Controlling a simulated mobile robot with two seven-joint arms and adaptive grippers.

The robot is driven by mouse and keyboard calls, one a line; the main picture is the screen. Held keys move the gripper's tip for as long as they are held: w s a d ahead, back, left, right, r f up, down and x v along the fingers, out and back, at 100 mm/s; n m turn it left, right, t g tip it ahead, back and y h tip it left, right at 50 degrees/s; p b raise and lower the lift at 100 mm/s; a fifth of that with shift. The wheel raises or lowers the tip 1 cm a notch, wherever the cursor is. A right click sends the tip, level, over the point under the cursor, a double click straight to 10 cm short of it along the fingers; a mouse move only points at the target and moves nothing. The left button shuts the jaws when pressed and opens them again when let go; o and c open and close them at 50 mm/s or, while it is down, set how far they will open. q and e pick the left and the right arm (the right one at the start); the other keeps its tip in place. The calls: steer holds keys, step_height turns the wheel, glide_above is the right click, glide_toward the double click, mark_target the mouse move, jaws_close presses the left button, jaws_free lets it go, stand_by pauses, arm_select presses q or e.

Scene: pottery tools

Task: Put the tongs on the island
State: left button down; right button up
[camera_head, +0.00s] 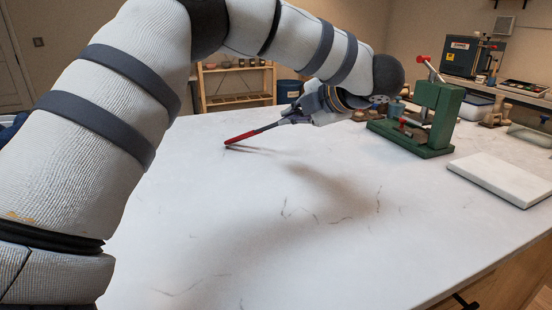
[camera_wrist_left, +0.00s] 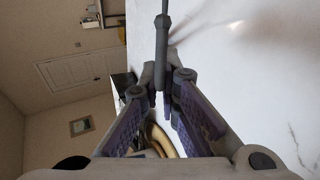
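The tongs (camera_head: 241,137) show in the head view as a thin tool with a red end and a dark shaft. They slant down to the left from my left gripper (camera_head: 294,115), the red end low over the white island top (camera_head: 330,230). A shadow lies just beside the red end; I cannot tell whether it touches. In the left wrist view, the grey part of the tongs (camera_wrist_left: 162,50) runs up from between the fingers of my left gripper (camera_wrist_left: 165,95), which are closed on it. The red end does not show there. My right gripper is not in view.
A green press (camera_head: 432,120) with red-tipped levers stands at the island's far right. A pale slab (camera_head: 503,178) lies near the right edge. Wooden tools (camera_head: 496,115) and a clear tray (camera_head: 530,135) are behind it. The middle and front of the island are clear.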

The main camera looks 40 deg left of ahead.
arm_select(q)
steer(key=shift+f, duration=0.1)
steer(key=c, duration=2)
jaws_free()
steer(key=shift+o, duration=0.2)
steer(key=v, duration=0.8)
